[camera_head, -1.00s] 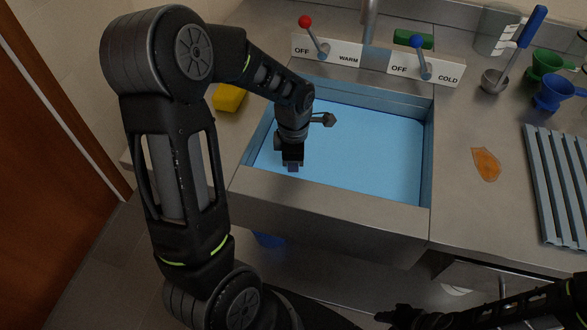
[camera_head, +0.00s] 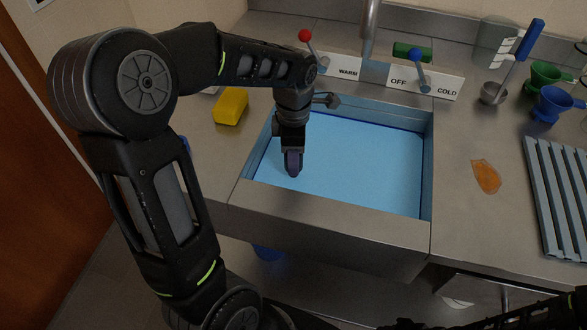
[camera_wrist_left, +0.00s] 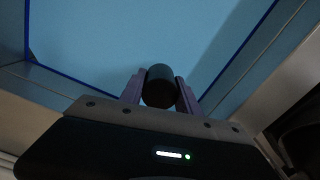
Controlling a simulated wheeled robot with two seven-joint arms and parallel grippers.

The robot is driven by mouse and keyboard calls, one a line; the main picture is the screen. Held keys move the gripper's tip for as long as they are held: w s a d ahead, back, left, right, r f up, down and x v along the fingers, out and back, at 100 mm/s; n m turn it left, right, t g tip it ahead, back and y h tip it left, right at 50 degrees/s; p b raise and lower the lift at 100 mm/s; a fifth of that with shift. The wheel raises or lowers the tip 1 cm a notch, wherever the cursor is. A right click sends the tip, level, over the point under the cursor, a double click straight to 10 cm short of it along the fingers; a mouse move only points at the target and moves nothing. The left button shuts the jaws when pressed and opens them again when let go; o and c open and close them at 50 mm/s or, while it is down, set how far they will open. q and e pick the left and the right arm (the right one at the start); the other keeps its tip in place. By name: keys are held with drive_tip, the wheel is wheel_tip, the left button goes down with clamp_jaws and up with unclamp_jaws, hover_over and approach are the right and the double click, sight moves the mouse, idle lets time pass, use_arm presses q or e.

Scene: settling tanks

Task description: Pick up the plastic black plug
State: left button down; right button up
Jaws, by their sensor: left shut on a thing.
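The black plug (camera_wrist_left: 159,86) is a dark, rounded piece between the two purple-grey fingers of my left gripper (camera_wrist_left: 160,92) in the left wrist view. The fingers touch it from both sides, so the gripper is shut on it. In the head view my left gripper (camera_head: 293,164) points down over the left part of the blue sink basin (camera_head: 365,165); the plug is hard to make out there. My right arm shows only as a dark shape along the bottom right edge, and its fingers cannot be made out.
The sink's front rim (camera_head: 330,215) lies just in front of the left gripper. Behind stand the tap (camera_head: 370,25), a red-knobbed lever (camera_head: 306,36) and a blue-knobbed lever (camera_head: 416,54). A yellow sponge (camera_head: 231,106) lies left; a grey rack (camera_head: 556,195) lies right.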

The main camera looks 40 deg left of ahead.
use_arm(q)
drive_tip(key=shift+r, duration=0.55)
